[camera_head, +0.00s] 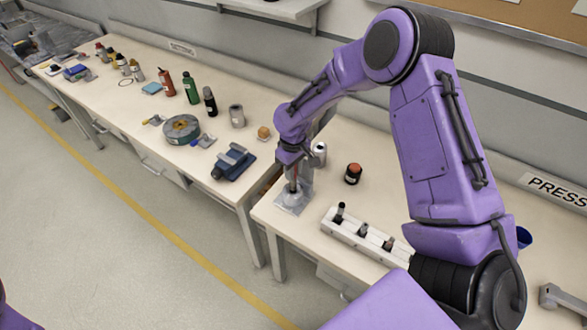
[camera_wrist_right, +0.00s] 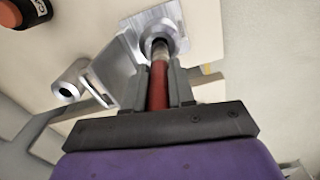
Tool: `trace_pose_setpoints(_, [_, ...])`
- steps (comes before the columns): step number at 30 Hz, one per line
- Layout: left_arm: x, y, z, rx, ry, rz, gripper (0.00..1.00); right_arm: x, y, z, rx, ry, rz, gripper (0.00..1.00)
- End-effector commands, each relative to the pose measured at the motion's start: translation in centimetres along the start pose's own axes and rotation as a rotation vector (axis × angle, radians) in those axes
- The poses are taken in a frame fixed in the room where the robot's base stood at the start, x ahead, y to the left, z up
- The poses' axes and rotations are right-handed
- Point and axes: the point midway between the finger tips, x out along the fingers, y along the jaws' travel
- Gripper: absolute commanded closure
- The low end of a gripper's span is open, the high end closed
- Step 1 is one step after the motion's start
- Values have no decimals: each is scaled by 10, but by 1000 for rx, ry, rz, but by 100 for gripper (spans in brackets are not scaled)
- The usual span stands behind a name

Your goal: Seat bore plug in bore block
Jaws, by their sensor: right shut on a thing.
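The bore block (camera_head: 291,204), a grey metal block with a round raised collar, stands at the near left corner of the right-hand table. In the wrist view the block (camera_wrist_right: 168,18) is at the top. My right gripper (camera_head: 293,178) is above it, its fingers (camera_wrist_right: 159,82) shut on the bore plug (camera_wrist_right: 158,92), a red rod with a pale metal end. The plug's end points into the collar and overlaps its opening; how deep it sits I cannot tell. In the head view the red plug (camera_head: 293,185) looks about upright. My left gripper is out of view.
A white rack (camera_head: 350,236) holding several dark-topped pegs lies right of the block. A black jar with a red top (camera_head: 353,173) and a silver cylinder (camera_head: 319,153) stand behind. The left table (camera_head: 140,105) carries bottles, a round fixture (camera_head: 182,129) and a blue vise (camera_head: 233,162).

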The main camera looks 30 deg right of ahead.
Motion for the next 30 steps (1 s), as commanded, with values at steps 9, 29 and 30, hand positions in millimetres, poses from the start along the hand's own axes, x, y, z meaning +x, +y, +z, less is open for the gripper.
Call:
trace_pose_setpoints(9, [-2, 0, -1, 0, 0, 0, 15, -1, 0, 0, 0, 0, 0, 100])
trace_pose_setpoints(29, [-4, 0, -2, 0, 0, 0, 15, 4, 0, 0, -1, 0, 0, 100])
trace_pose_setpoints(30, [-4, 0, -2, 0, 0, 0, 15, 5, 0, 0, -1, 0, 0, 100])
